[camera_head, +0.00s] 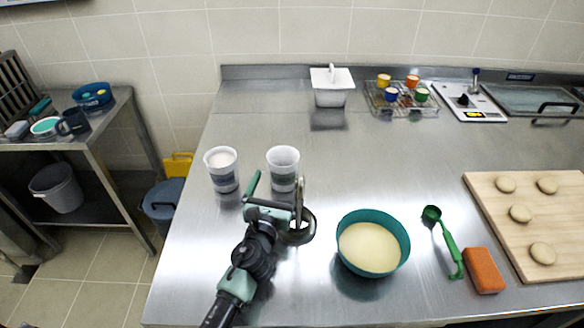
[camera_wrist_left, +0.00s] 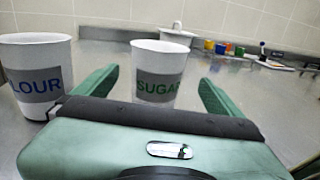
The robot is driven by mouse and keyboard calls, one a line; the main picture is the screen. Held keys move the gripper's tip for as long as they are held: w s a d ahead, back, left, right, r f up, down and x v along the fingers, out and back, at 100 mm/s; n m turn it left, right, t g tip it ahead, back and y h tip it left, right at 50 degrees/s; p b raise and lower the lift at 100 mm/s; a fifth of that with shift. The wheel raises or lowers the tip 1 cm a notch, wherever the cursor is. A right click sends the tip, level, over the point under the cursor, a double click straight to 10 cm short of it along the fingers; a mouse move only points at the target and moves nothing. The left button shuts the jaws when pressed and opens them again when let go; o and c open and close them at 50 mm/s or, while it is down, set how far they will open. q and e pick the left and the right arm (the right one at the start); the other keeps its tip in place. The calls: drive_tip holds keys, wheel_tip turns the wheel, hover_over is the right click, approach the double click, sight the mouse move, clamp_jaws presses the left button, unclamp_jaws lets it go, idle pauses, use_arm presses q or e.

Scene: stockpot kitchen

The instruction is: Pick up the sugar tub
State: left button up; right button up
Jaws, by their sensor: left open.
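The sugar tub (camera_head: 283,161) is a white tapered tub with a grey band, standing upright on the steel counter. In the left wrist view the tub (camera_wrist_left: 160,62) shows the word SUGAR and appears between my two fingers, just ahead of them. My left gripper (camera_head: 277,184) is open, in front of the tub on its near side. Its green fingers also frame the tub in the left wrist view (camera_wrist_left: 158,88). I cannot tell whether either finger touches it. The tub's lower part is partly hidden by the gripper in the wrist view. My right gripper is not in view.
The flour tub (camera_head: 222,160) stands close on the left. A teal bowl (camera_head: 345,257) of pale contents, a green scoop (camera_head: 449,246), an orange sponge (camera_head: 484,270) and a wooden board (camera_head: 500,213) lie to the right. A white lidded container (camera_head: 331,94) stands behind. The mid-counter is clear.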

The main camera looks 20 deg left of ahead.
sight(286, 157)
use_arm(q)
drive_tip(key=w, duration=0.2)
drive_tip(key=shift+w+a, duration=0.15)
drive_tip(key=shift+w, duration=0.25)
drive_tip(key=w, duration=0.3)
drive_tip(key=shift+w+a+f, duration=0.1)
drive_tip(key=shift+w+a, duration=0.15)
drive_tip(key=shift+w, duration=0.6)
drive_tip(key=c, duration=1.7)
drive_tip(key=shift+o, duration=0.2)
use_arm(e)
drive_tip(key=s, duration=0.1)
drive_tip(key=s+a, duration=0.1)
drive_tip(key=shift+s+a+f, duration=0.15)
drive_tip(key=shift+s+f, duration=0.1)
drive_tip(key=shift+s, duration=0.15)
